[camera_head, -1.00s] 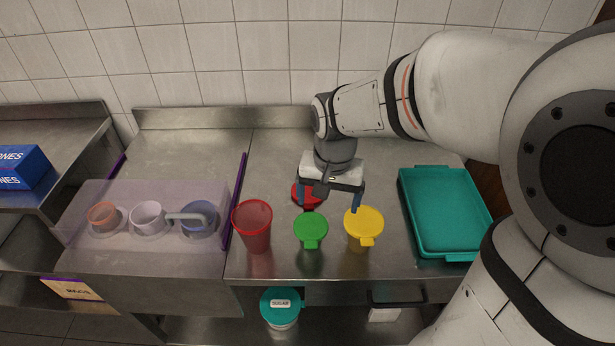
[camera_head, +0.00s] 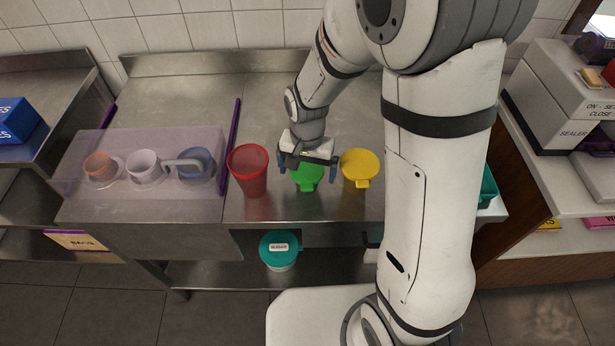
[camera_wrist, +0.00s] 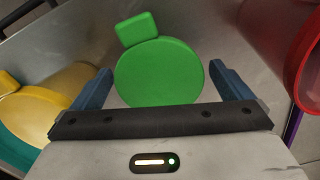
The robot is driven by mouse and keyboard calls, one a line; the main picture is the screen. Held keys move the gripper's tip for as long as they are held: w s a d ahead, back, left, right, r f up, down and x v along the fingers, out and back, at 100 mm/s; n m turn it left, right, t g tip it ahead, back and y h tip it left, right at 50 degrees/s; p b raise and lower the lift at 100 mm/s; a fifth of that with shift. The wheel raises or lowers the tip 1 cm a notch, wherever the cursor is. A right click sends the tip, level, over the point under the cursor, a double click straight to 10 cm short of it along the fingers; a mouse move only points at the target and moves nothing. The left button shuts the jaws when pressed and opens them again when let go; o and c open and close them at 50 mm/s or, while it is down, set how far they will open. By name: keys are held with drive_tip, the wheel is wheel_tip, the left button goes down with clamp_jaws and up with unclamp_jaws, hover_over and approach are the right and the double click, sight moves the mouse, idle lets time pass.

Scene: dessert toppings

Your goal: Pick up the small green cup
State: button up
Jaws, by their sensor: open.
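In the wrist view the fingers of my gripper (camera_wrist: 170,85) are on either side of the green top, with a gap at each side. I cannot tell how far the fingertips are above the cup.
A clear bin (camera_head: 75,178) with several cups is further left. A teal tray (camera_head: 488,188) is mostly hidden by my arm. The counter behind is clear.

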drive_tip(key=c, duration=1.1)
drive_tip(key=shift+o, duration=0.2)
